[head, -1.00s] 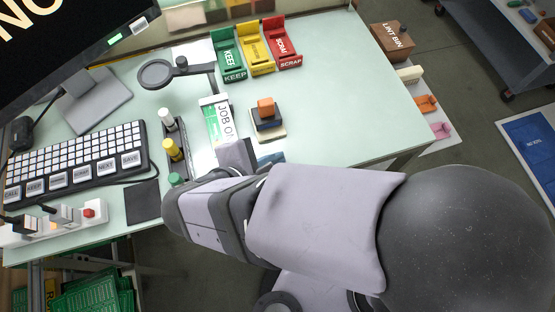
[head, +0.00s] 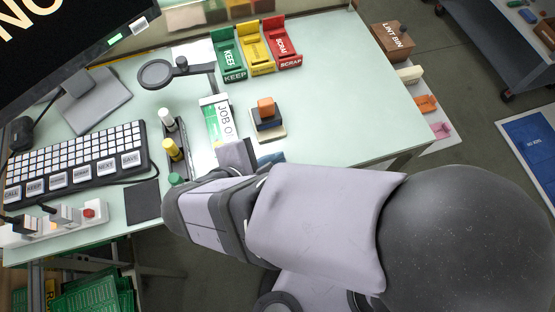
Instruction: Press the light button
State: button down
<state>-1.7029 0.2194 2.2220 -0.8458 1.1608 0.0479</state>
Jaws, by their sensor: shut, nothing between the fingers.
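No button marked as a light button can be made out in the head view. A ring-shaped magnifier (head: 156,73) on a dark arm stands at the back of the table, with a dark knob (head: 182,62) beside it. A red button or switch (head: 88,213) sits on a white strip at the left front. My gripper (head: 237,155) is partly in view past my arm, over the table's front part, below the job card. It is shut and holds nothing visible. Its fingertips are mostly hidden, so contact cannot be told.
A keyboard with large labelled keys (head: 75,163) lies at left under a monitor (head: 70,35). A pen tray (head: 177,150), job card (head: 215,120) and orange-topped block (head: 266,108) stand near my gripper. Green, yellow and red bins (head: 256,50) are behind. The table's right side is clear.

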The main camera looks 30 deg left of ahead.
jog(key=shift+f, duration=0.2)
jog(key=shift+f, duration=0.25)
dwell(0.6)
jog(key=shift+r, duration=0.1)
jog(key=shift+r+p, duration=0.3)
jog(key=shift+r, duration=0.2)
notch_tip(320, 180, up, 6)
jog(key=p, duration=0.5)
jog(key=shift+p, duration=0.4)
dwell(0.3)
